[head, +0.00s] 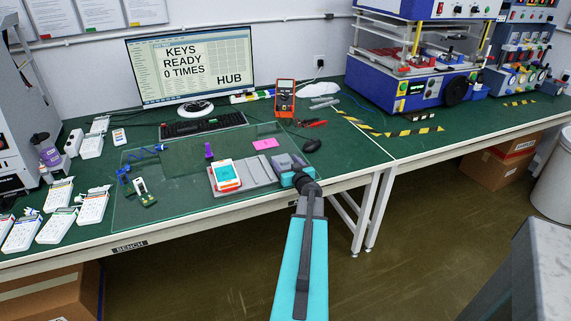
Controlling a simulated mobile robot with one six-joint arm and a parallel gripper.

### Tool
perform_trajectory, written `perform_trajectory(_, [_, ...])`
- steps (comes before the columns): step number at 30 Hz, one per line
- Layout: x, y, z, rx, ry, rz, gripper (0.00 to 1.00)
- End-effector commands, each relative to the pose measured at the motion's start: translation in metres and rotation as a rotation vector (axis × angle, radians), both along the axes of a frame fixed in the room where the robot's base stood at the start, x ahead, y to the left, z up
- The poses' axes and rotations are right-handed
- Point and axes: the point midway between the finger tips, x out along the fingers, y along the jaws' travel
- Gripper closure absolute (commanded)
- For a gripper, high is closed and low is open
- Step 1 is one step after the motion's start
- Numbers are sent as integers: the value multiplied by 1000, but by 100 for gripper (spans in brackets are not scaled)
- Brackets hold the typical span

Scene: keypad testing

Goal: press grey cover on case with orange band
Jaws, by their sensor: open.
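A white case with an orange band along its edge and a pale cyan face (226,175) lies on the clear mat near the front edge of the bench. A flat grey plate (259,173) lies just right of it; I cannot tell whether this is the grey cover. My gripper (287,164) is over the mat's right front part, right of the grey plate and apart from the orange-banded case. It is open. Its fingertips are small and partly hidden by my wrist, and I see nothing held between them.
A pink note (265,143), a purple piece (208,151) and a dark mouse (312,145) lie nearby. Several white keypads (60,194) stand at left. A multimeter (285,98), keyboard (203,124) and monitor reading "KEYS READY 0 TIMES" (190,65) are behind.

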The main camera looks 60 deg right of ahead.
Motion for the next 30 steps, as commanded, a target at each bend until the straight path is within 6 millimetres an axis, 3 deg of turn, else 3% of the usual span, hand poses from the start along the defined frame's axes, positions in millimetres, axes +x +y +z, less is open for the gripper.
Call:
perform_trajectory(18, [2,-1,0,0,0,0,34])
perform_trajectory(24, [2,-1,0,0,0,0,61])
perform_trajectory(30, [2,-1,0,0,0,1,61])
